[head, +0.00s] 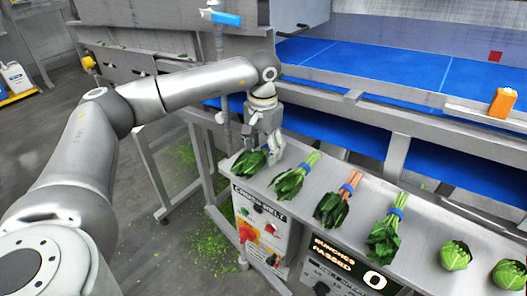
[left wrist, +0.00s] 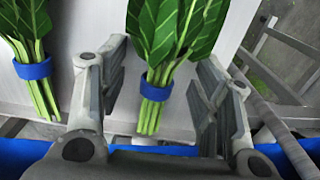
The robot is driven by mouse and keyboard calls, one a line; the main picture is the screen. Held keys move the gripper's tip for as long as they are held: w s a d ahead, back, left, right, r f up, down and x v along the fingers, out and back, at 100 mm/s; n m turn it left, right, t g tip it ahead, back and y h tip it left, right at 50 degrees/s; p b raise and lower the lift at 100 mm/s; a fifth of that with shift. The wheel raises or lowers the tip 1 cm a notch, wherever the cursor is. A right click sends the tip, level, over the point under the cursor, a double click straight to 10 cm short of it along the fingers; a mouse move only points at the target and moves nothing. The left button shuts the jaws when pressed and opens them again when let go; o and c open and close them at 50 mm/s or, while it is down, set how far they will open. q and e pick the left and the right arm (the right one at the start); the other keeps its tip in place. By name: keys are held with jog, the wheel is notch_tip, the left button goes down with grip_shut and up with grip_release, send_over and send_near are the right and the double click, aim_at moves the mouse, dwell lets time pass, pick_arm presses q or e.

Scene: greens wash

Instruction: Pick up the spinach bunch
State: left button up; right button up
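A leafy green bunch (head: 247,165), which looks like the spinach, lies at the left end of the metal shelf. In the left wrist view the bunch (left wrist: 165,28) has broad dark leaves, green stems and a blue band. My left gripper (head: 263,146) is over this bunch in the head view. In the left wrist view the gripper (left wrist: 162,65) is open, with one finger on each side of the banded stems and gaps on both sides. In the head view the gripper hides part of the bunch. My right gripper is not in view.
Beside it lie a green bunch (head: 291,182), a red-stemmed bunch (head: 332,209), another green bunch (head: 384,238) and two round green heads (head: 456,255). A control box (head: 262,222) is below the shelf. A blue belt (head: 400,75) and metal rail are behind.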

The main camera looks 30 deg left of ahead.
pick_arm(q)
jog(key=c, duration=1)
jog(key=shift+r, duration=0.2)
